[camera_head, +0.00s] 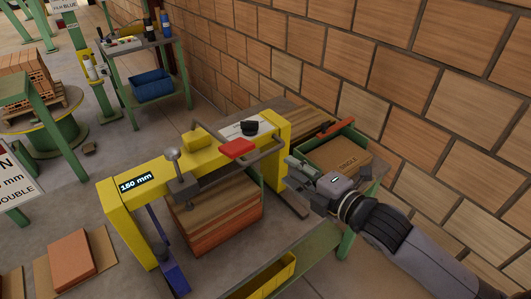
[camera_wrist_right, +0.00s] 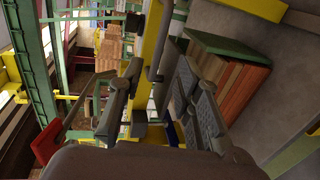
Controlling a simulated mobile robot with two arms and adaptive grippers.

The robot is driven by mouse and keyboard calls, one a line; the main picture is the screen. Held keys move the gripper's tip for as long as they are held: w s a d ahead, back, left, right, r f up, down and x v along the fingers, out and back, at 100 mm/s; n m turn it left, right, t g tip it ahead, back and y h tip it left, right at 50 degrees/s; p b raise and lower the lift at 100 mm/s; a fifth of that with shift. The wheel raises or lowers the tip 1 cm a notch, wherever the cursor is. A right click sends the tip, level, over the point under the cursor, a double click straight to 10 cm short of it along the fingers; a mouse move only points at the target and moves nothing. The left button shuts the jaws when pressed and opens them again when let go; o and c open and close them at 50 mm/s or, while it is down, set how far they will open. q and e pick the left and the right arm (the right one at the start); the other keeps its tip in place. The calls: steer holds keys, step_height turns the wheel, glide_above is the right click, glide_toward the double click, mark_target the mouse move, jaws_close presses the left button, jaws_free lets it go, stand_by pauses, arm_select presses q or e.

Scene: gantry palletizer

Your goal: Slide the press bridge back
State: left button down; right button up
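The yellow press bridge (camera_head: 215,158) spans a stack of brown and orange boards (camera_head: 220,215) and carries a "150 mm" display (camera_head: 136,183). A grey bar handle (camera_head: 262,153) runs along its near side; it also shows in the right wrist view (camera_wrist_right: 158,50). A red lever end (camera_head: 237,148) and a grey knobbed spindle (camera_head: 178,172) are on the bridge. My right gripper (camera_head: 296,174) is beside the bridge's right end. In the right wrist view its fingers (camera_wrist_right: 157,98) are apart, with the handle in line with the gap; contact is unclear. My left gripper is not in view.
A yellow bin (camera_head: 270,280) is in front. A brick wall (camera_head: 400,80) closes off the back right. A green cart with a blue bin (camera_head: 152,85) stands at the back left.

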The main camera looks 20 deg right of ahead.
mark_target(265, 152)
steer(key=p+x, duration=0.2)
steer(key=x, duration=0.9)
steer(key=shift+w, duration=0.1)
steer(key=shift+c, duration=0.2)
jaws_close()
